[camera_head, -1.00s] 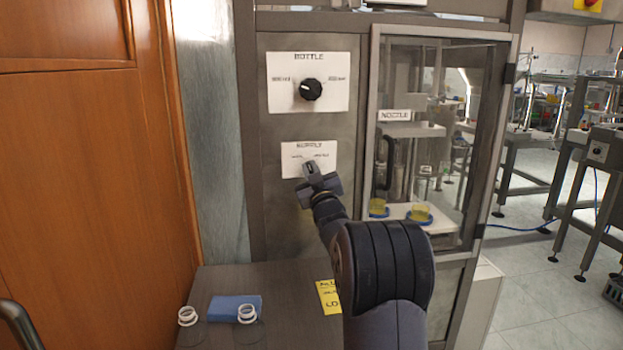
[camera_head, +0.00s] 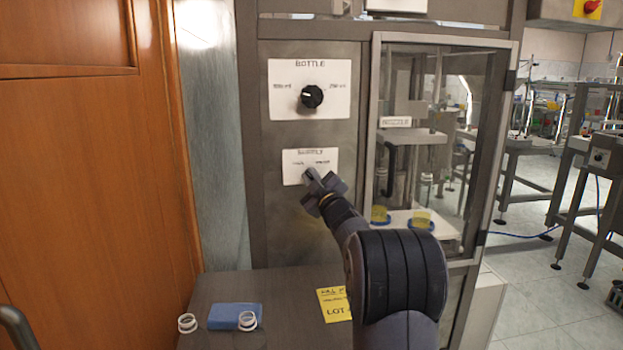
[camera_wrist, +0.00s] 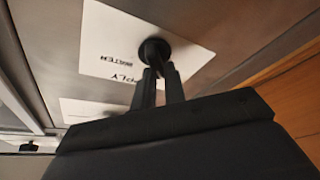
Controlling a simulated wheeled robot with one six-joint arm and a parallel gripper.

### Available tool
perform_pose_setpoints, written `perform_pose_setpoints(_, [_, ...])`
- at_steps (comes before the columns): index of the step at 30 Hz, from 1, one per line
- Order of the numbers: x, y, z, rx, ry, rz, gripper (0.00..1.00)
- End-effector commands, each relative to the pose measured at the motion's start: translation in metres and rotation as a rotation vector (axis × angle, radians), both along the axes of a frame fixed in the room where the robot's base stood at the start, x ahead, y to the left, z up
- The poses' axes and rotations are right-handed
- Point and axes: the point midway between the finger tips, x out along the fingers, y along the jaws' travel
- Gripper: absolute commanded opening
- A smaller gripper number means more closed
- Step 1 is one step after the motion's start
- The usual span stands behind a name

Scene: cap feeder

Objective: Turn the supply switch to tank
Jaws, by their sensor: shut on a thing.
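The supply switch is a dark round knob on the white panel marked SUPPLY (camera_head: 292,171), low on the machine front. In the wrist view the knob (camera_wrist: 154,49) sits between the tips of my gripper (camera_wrist: 156,72), whose two fingers are shut on it. In the head view my gripper (camera_head: 312,178) covers most of the knob and is rolled so that its body slants. The small words on either side of the switch are too blurred to read surely. The pointer of the knob is hidden, so its setting cannot be told.
Above is the BOTTLE panel with a black dial (camera_head: 312,96). A glazed nozzle cabinet (camera_head: 470,130) stands to the right, and a wooden door (camera_head: 90,180) to the left. Below, a dark table holds a blue block (camera_head: 225,316), white rings (camera_head: 187,323) and a yellow lot card (camera_head: 335,304).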

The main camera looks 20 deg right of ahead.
Motion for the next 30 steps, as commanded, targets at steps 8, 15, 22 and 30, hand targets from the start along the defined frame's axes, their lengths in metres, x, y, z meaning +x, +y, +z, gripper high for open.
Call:
perform_pose_setpoints(8, [0.0,0.0,0.0,0.0,0.0,0.0,0.13])
perform_pose_setpoints(15, [0.0,0.0,0.0,0.001,0.0,0.0,0.33])
perform_pose_setpoints(22, [0.0,0.0,0.0,0.001,0.0,0.0,0.34])
perform_pose_setpoints(30, [-0.021,0.0,-0.006,0.001,0.001,0.0,0.34])
